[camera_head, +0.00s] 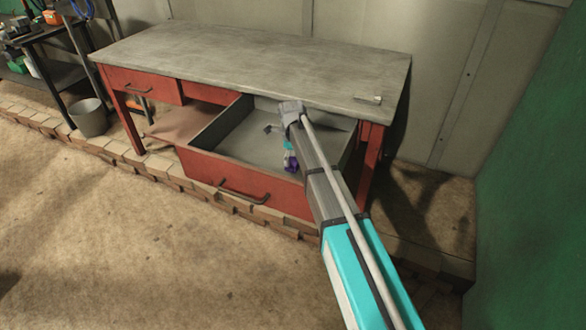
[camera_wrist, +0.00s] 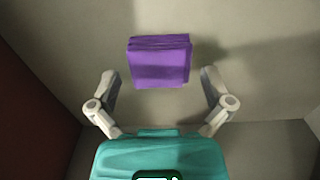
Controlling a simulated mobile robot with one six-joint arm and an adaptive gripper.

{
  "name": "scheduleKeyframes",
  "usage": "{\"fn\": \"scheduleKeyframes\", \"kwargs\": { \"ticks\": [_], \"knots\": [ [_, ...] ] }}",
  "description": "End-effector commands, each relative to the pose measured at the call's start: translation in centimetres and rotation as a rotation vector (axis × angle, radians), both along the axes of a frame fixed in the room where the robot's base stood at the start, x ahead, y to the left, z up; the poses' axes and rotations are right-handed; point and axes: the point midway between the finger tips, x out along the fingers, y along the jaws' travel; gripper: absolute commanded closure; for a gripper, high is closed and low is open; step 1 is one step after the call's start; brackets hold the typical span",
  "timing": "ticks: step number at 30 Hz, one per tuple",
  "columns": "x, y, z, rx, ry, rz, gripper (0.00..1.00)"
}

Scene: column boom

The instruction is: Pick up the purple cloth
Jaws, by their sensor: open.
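A folded purple cloth (camera_wrist: 160,62) lies flat on the pale floor of the open drawer (camera_head: 235,178). In the wrist view it is above the picture's centre. A small purple patch (camera_head: 291,163) beside my arm in the head view looks like part of the cloth, mostly hidden by the arm. My gripper (camera_wrist: 160,84) is open and empty, with one grey finger on each side of the cloth's near edge in the picture. Its height above the cloth is hard to tell. In the head view my gripper is small and largely hidden by the arm.
The drawer belongs to a red workbench with a grey top (camera_head: 250,60), whose front edge overhangs the drawer's rear. The drawer walls stand around the gripper. A grey bucket (camera_head: 89,117) is at left, a green wall (camera_head: 535,170) at right. The front floor is clear.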

Motion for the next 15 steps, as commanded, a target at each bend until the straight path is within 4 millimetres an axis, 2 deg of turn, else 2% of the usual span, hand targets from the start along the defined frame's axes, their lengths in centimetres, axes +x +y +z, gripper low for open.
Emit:
{"fn": "scheduleKeyframes", "kwargs": {
  "ticks": [1, 6, 15],
  "knots": [
    [0.0, 0.0, -0.8, 0.0, 0.0, 0.0, 0.0],
    [0.0, 0.0, -1.7, 0.0, 0.0, 0.0, 0.0],
    [0.0, 0.0, -2.0, 0.0, 0.0, 0.0, 0.0]
  ]
}}
